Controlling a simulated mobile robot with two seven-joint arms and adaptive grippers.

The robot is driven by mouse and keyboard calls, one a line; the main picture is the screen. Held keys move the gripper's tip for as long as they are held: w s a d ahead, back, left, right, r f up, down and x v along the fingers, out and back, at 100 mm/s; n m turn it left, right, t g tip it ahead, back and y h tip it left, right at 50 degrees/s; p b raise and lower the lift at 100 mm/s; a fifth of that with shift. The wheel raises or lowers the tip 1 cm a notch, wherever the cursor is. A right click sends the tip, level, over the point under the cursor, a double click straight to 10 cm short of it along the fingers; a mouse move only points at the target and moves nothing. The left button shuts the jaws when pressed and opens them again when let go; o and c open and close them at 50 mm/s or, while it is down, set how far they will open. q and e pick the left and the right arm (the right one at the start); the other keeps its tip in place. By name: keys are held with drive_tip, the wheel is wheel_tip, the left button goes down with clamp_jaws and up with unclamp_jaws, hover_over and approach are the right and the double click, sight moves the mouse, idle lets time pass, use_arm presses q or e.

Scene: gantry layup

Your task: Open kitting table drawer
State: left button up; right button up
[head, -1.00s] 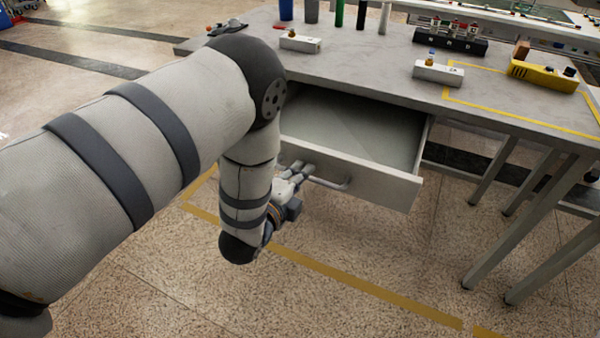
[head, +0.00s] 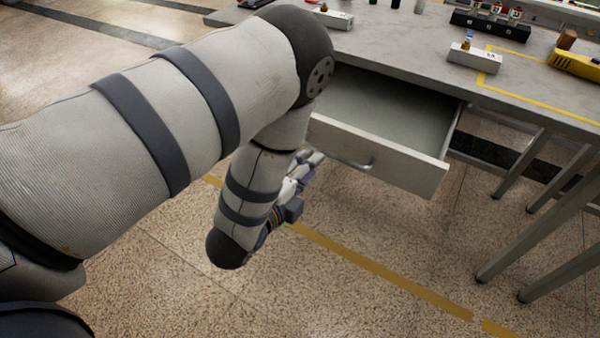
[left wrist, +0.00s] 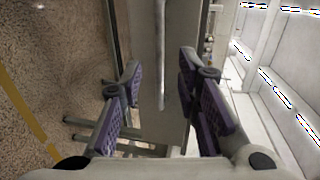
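The kitting table (head: 400,50) has a grey top, and its drawer (head: 385,110) stands pulled out below it, its inside visible and empty. The drawer front (head: 410,172) carries a bar handle (head: 352,163). My left gripper (head: 313,160) is just left of the handle, partly hidden behind my forearm. In the left wrist view the two purple-padded fingers (left wrist: 165,98) are spread apart. The handle (left wrist: 160,55) shows ahead between them, and neither finger visibly touches it. My right gripper is in neither current view.
White blocks with small fittings (head: 474,57), a black rack (head: 490,25) and a yellow holder (head: 577,62) stand on the tabletop. Table legs (head: 530,235) are at the right. The floor in front, with yellow tape (head: 380,272), is clear.

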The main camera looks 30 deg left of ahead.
use_arm(q)
drive_tip(key=v, duration=0.4)
drive_tip(key=shift+s, duration=0.2)
drive_tip(key=s+a+f+n+g+y+p, duration=0.1)
drive_tip(key=s+a+f+n+g+p, duration=0.15)
drive_tip(key=s+f+n+g, duration=0.9)
drive_tip(key=s+d+n+g, duration=0.1)
drive_tip(key=s+n+g, duration=0.5)
drive_tip(key=s, duration=1.7)
drive_tip(key=shift+d+f+n+g+p, duration=0.35)
drive_tip(key=shift+f+n, duration=0.1)
drive_tip(key=shift+n, duration=0.3)
use_arm(e)
drive_tip(key=shift+t, duration=0.8)
drive_tip(key=w+r, duration=0.4)
